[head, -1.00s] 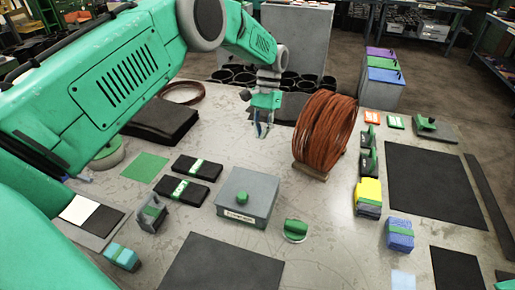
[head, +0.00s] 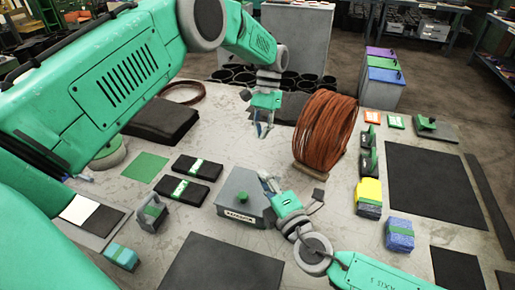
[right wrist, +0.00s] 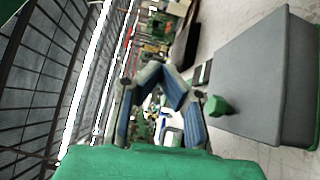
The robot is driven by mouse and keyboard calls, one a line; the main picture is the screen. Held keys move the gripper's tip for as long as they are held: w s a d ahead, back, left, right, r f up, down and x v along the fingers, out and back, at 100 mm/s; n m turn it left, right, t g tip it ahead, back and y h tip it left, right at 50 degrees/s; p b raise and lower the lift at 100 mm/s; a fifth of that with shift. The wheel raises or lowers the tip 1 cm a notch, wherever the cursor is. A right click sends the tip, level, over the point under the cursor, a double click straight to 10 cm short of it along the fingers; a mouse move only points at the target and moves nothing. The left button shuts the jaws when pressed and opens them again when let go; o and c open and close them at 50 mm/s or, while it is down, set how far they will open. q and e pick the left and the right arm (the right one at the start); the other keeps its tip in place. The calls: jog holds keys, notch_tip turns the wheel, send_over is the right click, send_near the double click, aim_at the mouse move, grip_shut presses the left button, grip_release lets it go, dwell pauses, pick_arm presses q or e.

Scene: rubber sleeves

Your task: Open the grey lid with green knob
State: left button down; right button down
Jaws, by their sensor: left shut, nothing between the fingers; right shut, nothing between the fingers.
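The grey lid (head: 236,182) with its green knob (head: 242,197) sits closed on a grey box with a label (head: 241,216) on its front, at the table's middle. In the right wrist view the lid (right wrist: 262,75) is at the right, with the green knob (right wrist: 217,106) sticking out toward the fingers. My right gripper (head: 266,180) is shut and empty, just right of the knob and apart from it in the head view. My left gripper (head: 261,129) is shut and empty, farther back over the table, behind the box.
A copper-coloured cable coil (head: 325,130) stands behind and right of the box. Two black packs with green bands (head: 192,180) lie left of it. A grey holder (head: 151,213), a blue sponge-like block (head: 400,235) and a yellow block (head: 369,191) stand around. A dark mat (head: 222,265) lies in front.

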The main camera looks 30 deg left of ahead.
jog(key=w+a, duration=0.7)
jog(key=shift+w+r, duration=0.15)
jog(key=shift+r, duration=0.2)
pick_arm(q)
jog(key=shift+a, duration=0.1)
pick_arm(e)
jog(key=shift+a, duration=0.1)
dwell(1.0)
pick_arm(q)
jog(key=c, duration=1.3)
grip_release()
